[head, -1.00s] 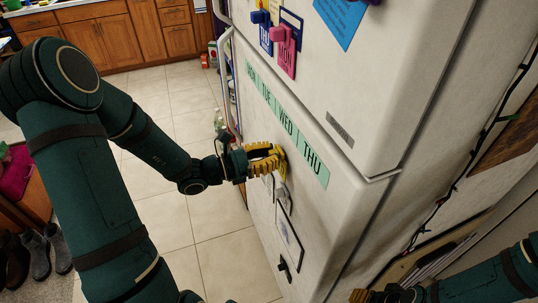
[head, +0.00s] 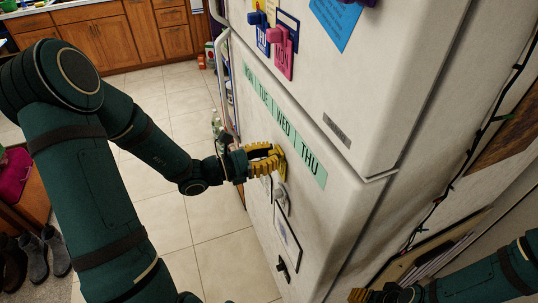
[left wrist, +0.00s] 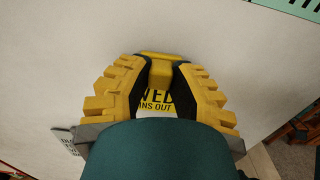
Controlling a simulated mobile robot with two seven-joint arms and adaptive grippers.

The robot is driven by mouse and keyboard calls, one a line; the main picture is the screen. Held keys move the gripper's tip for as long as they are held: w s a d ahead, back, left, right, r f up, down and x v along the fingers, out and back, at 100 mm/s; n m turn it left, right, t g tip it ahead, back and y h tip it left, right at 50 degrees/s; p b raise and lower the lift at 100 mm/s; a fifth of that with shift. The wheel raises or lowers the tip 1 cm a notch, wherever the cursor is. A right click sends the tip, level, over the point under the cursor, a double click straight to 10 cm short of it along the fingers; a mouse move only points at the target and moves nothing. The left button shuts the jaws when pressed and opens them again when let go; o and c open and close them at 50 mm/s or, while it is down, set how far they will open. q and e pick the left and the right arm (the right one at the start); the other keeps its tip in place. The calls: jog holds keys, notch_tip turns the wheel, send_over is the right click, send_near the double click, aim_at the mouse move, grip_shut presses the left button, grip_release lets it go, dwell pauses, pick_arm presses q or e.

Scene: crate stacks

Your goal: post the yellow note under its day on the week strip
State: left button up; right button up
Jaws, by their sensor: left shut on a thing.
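The pale green week strip (head: 283,122) runs slantwise across the white fridge's lower door, reading MON, TUE, WED, THU. My left gripper (head: 278,161) is at the door just below the strip, near WED and THU. In the left wrist view its yellow fingers (left wrist: 160,75) are shut on a yellow magnet block (left wrist: 160,70). Under the block is the yellow note (left wrist: 160,97), reading WED and partly "INS OUT". The fingers and wrist hide the rest of it. The strip's corner shows at that view's top right.
A framed white paper (head: 287,240) and a black clip (head: 282,266) are below my left gripper.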

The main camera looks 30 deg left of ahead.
pick_arm(q)
jog(key=o, duration=0.9)
jog(key=shift+p+v, duration=0.85)
jog(key=shift+v, duration=2.65)
